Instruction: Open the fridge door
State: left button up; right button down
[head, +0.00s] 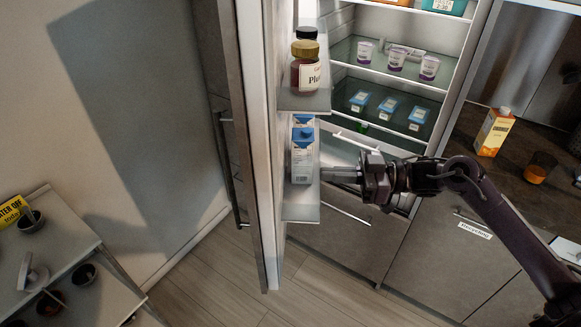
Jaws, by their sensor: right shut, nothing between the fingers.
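The fridge door (230,110) stands wide open at the left of the fridge, seen nearly edge-on. Its long handle (231,170) is on the outer face at the left. Door shelves on its inner side hold jars (305,68) and a blue and white carton (302,158). The fridge interior (385,80) is exposed. My right gripper (328,174) is shut and empty. Its fingers point left towards the lower door shelf, close to the carton; I cannot tell whether they touch. My left gripper is not in view.
Glass shelves inside hold small purple-labelled cups (397,58) and blue-lidded tubs (388,107). A counter (470,150) at the right carries an orange carton (494,131) and a glass (539,167). A side table (75,235) with bowls stands at the left. Floor below the door is clear.

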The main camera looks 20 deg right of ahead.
aim_at(275, 172)
jog(key=p+x, duration=0.1)
jog(key=x, duration=0.3)
jog(key=p+x, duration=0.1)
jog(key=x, duration=0.3)
jog(key=shift+r+p, duration=0.2)
jog(key=shift+p, duration=0.1)
jog(key=shift+w+a+f, duration=0.2)
jog(key=shift+a, duration=0.3)
